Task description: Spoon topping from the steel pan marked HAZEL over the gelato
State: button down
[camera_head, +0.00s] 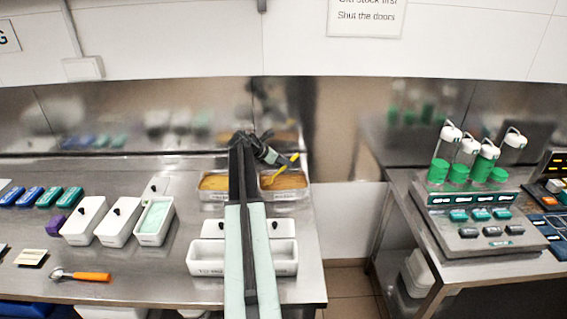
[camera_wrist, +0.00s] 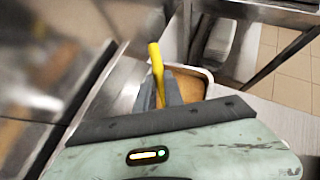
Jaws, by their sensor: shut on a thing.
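My gripper (camera_head: 272,158) is shut on a yellow-handled spoon (camera_head: 289,162) at the back right of the steel bench. It is over or just behind the right steel pan (camera_head: 285,194), which holds brown topping; the height is unclear. The left steel pan (camera_head: 213,196) holds similar topping. The pan labels are too small to read, so I cannot tell which is HAZEL. In the wrist view the yellow handle (camera_wrist: 156,62) stands between the dark fingers, with a pan of brown topping (camera_wrist: 191,86) behind; the spoon's bowl is hidden. Pale green gelato (camera_head: 155,217) fills an open white tub.
Lidded white tubs (camera_head: 84,221) stand left of the gelato. A long white tub (camera_head: 232,268) sits in front of the pans, partly behind my arm. An orange-handled tool (camera_head: 82,276) lies at front left. A floor gap separates a second bench with a dispenser (camera_head: 473,215).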

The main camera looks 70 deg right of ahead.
aim_at(295, 156)
jog(key=shift+s+d+r+p, duration=0.1)
jog(key=shift+d+r+p, duration=0.05)
jog(key=shift+r+p, duration=0.25)
jog(key=shift+s+d+r+p, duration=0.1)
jog(key=shift+r+p, duration=0.15)
jog(key=shift+r, duration=0.25)
jog(key=p, duration=0.1)
jog(key=s+d+t+y+p, duration=0.1)
jog(key=p, duration=0.1)
jog(key=d+y+p, duration=0.1)
jog(key=shift+s+d+r+t+p, duration=0.2)
jog(key=shift+s+r+t+p, duration=0.05)
jog(key=shift+s+t+p, duration=0.1)
jog(key=shift+s+d+t+y+p, duration=0.2)
jog(key=shift+d+t+y+p, duration=0.1)
jog(key=shift+y+p, duration=0.25)
jog(key=shift+f, duration=0.1)
jog(key=shift+f, duration=0.15)
